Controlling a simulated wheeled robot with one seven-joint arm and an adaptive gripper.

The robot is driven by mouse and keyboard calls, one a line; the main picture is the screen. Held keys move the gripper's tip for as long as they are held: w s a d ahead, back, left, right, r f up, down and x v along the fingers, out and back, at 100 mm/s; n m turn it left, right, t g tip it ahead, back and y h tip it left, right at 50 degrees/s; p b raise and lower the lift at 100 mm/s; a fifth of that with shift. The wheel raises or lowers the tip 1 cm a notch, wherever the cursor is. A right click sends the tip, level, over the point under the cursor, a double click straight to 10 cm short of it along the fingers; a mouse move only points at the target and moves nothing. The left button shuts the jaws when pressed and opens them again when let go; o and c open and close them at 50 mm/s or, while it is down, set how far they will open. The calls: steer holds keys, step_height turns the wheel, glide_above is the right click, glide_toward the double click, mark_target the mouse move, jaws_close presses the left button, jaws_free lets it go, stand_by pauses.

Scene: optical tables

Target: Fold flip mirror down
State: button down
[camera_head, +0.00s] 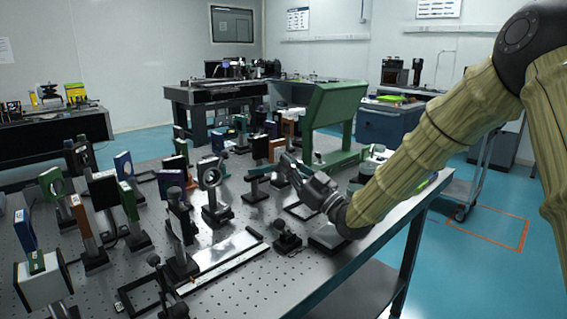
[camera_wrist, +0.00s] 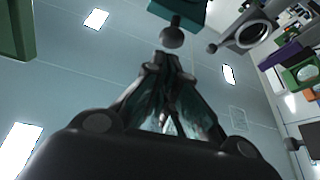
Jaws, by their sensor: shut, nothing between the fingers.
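My gripper (camera_head: 287,165) reaches in from the right over the optical table, its fingers pointing left and away. In the wrist view its fingers (camera_wrist: 168,62) are drawn together with nothing between them. Just past the tips are a dark round knob (camera_wrist: 172,38) and a teal block (camera_wrist: 184,12); I cannot tell whether the tips touch the knob. A dark ring-shaped mount (camera_wrist: 252,34) stands to their right. I cannot tell for sure which mount is the flip mirror. The area right at the fingertips is small and partly covered by my gripper in the head view.
The perforated optical table (camera_head: 262,290) carries many upright mounts on its left and back. A ring mount (camera_head: 211,182) stands left of my gripper, a short dark post (camera_head: 287,236) below it. A green frame (camera_head: 333,110) rises behind. Floor lies beyond the right edge.

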steer(key=s+d, duration=0.7)
steer(key=d, duration=0.1)
steer(key=shift+s+d, duration=0.2)
steer(key=shift+s, duration=0.2)
steer(key=shift+s, duration=0.1)
